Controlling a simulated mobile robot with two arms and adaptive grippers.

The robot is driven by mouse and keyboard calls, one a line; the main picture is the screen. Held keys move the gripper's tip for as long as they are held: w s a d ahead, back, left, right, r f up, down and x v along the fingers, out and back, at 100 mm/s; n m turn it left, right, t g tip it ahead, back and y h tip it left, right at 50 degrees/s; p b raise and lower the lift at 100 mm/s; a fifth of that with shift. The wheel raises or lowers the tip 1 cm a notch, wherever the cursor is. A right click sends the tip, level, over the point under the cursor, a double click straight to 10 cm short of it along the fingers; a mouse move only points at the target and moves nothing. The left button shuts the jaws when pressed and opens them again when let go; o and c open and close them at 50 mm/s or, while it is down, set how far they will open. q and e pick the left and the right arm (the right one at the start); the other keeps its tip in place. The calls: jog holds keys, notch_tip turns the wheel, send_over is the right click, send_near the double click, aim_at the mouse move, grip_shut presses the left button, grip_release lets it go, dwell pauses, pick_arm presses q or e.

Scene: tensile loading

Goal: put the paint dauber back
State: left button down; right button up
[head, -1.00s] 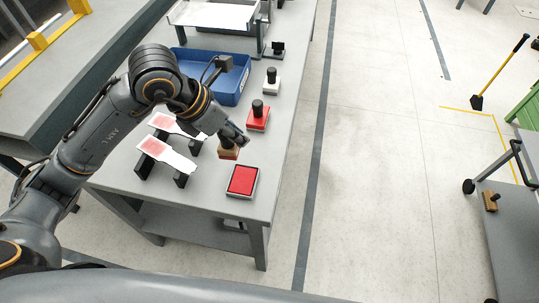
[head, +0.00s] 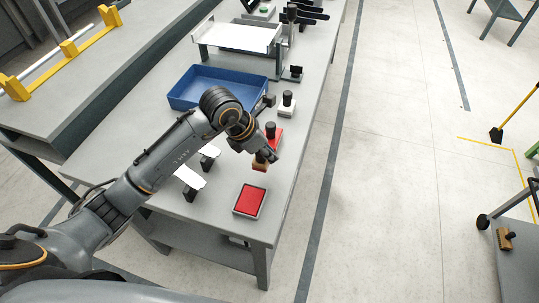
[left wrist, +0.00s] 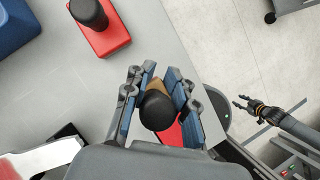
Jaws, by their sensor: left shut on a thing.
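The paint dauber (head: 260,163) has a tan block, a red underside and a black knob. My left gripper (head: 268,154) is shut on it, over the bench near its right edge. In the left wrist view the black knob (left wrist: 158,110) sits between the blue-faced fingers, with some tan block (left wrist: 157,86) showing behind. I cannot tell whether its underside touches anything. A red pad with a pale rim (head: 250,200) lies nearer the front. My right gripper (left wrist: 248,105) shows open and empty at the right of the left wrist view.
A red block with a black knob (head: 273,135) stands just beyond the dauber, and a white one (head: 287,106) behind it. A blue bin (head: 207,88) and white plates on dark supports (head: 190,178) are to the left. A cart (head: 517,255) stands at far right.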

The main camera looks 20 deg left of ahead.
pick_arm(q)
jog(key=shift+w+f, duration=0.5)
jog(key=shift+f, duration=0.05)
notch_tip(320, 180, down, 2)
jog(key=shift+f+p, duration=0.15)
jog(key=shift+p, duration=0.6)
jog(key=shift+f, duration=0.6)
jog(key=c, duration=1.1)
grip_release()
jog(key=shift+r, duration=0.1)
jog(key=shift+r, duration=0.2)
jog(key=b+v, duration=0.1)
jog(key=v, duration=1)
jog(key=shift+s+a+r+b, duration=0.15)
jog(key=shift+a+r+b, duration=0.15)
jog(key=shift+b, duration=0.1)
